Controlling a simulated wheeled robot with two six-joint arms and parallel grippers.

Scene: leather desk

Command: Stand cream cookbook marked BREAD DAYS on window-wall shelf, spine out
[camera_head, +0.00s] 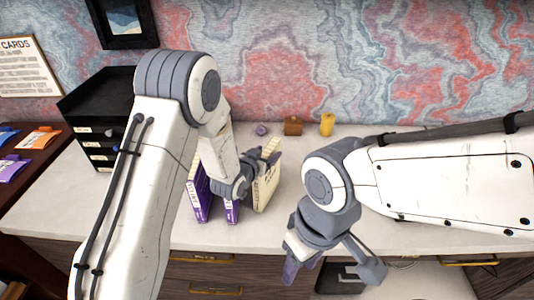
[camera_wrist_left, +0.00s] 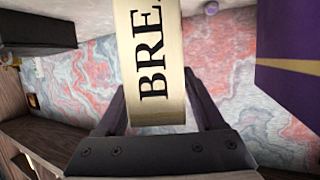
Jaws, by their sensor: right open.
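The cream cookbook (camera_head: 267,190) is upright on or just above the desk, beside two purple books. In the left wrist view its cream spine (camera_wrist_left: 152,60) shows the black letters "BRE"; the rest is cut off. My left gripper (camera_head: 246,181) is at the book, with one finger on each side of the spine. The fingers (camera_wrist_left: 158,95) look closed against it in the left wrist view. Whether the book's foot touches the desk I cannot tell. My right gripper (camera_head: 328,273) is open and empty at the desk's front edge. No wall shelf is identifiable.
A purple book (camera_head: 200,201) and another (camera_head: 232,212) stand just left of the cream one. A black tray stack (camera_head: 98,110) is at the back left. A brown block (camera_head: 293,125) and yellow object (camera_head: 327,123) sit along the wall. The desk's left front (camera_head: 40,215) is clear.

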